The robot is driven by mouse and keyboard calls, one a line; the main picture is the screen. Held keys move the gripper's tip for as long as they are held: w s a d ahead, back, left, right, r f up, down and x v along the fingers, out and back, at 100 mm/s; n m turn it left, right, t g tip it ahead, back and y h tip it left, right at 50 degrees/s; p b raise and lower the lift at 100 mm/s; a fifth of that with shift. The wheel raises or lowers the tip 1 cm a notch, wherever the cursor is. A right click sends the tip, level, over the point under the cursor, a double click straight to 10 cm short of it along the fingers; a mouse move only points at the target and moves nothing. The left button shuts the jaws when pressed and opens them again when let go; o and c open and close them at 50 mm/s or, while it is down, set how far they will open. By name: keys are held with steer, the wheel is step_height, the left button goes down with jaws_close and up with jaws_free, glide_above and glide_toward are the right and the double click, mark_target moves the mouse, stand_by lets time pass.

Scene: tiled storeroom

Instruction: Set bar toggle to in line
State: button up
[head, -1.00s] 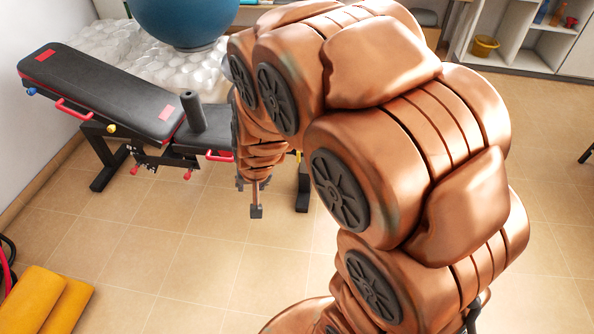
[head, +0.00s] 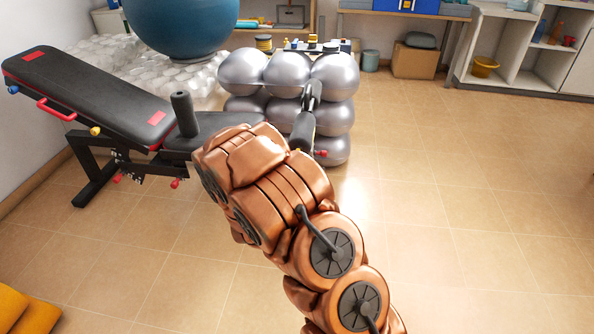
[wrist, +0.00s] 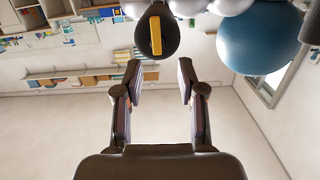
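In the wrist view, a black teardrop-shaped piece with a yellow bar (wrist: 155,35) stands at the top centre, just beyond my fingertips. It looks like the bar toggle. The bar runs nearly upright in the picture, roughly along the black piece's length. My gripper (wrist: 160,82) is open, its two fingers spread wide with nothing between them. The toggle appears beyond the gap and apart from the fingers. In the head view my gripper is hidden behind my arm, and I cannot make out the toggle for certain.
A black weight bench (head: 85,90) stands at the left, close to my arm. Stacked silver balls (head: 243,72) and a blue ball (head: 180,22) are behind it. Yellow cushions (head: 25,312) lie at the lower left. The tiled floor (head: 480,220) at the right is clear.

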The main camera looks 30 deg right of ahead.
steer(key=b+x, duration=0.2)
steer(key=x, duration=0.6)
steer(key=shift+d+t+h, duration=0.25)
steer(key=shift+t+h, duration=0.05)
steer(key=shift+t, duration=0.1)
steer(key=shift+s, duration=0.15)
jaws_close()
